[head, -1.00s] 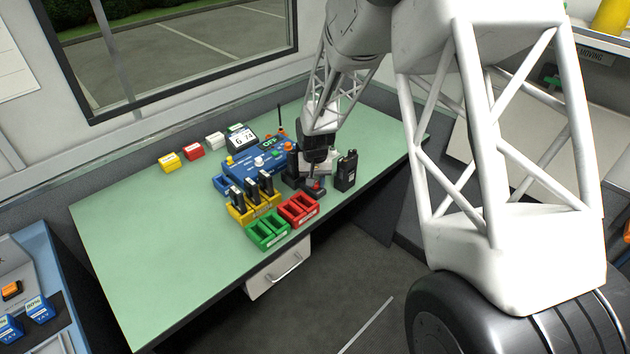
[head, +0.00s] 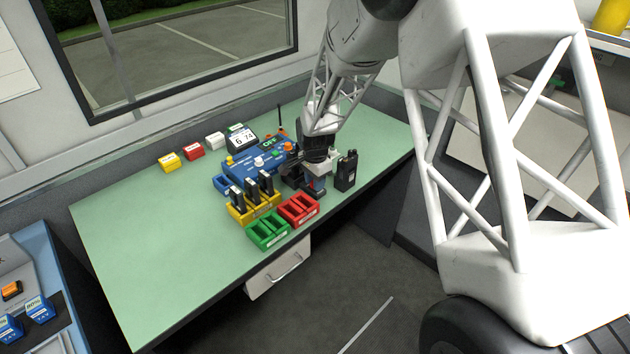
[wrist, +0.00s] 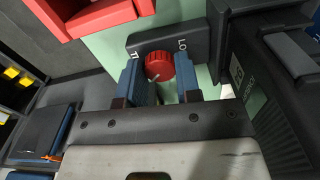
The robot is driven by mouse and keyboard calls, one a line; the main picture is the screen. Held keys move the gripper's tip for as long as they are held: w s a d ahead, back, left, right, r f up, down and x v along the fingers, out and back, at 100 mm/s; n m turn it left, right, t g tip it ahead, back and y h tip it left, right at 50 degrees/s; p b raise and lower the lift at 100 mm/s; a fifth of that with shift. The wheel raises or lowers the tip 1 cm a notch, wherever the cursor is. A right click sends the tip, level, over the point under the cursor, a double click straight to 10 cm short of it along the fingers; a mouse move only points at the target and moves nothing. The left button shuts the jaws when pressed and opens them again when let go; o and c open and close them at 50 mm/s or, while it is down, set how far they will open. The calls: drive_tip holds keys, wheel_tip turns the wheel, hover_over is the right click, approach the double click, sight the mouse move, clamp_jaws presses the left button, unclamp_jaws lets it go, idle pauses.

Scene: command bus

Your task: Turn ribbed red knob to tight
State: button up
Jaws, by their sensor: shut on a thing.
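The ribbed red knob (wrist: 159,65) sits on a dark plate (wrist: 197,42) in the wrist view. The plate carries white letters, a "T" at the left and "LO" at the right, partly cut off. A pale mark shows on the knob's lower edge. My gripper (wrist: 160,78) has its two blue-padded fingers on either side of the knob and is shut on it. In the head view my gripper (head: 314,188) is low over the front right of the bench, and it hides the knob there.
A red tray (head: 299,207), a green tray (head: 268,231) and a yellow rack (head: 240,214) with black handsets stand left of my gripper. A black radio (head: 346,171) stands close at its right. A blue console (head: 250,163) is behind. The bench's left side is clear.

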drive_tip(key=m, duration=0.4)
drive_tip(key=shift+m, duration=1.9)
drive_tip(key=o, duration=0.9)
drive_tip(key=shift+r, duration=3.95)
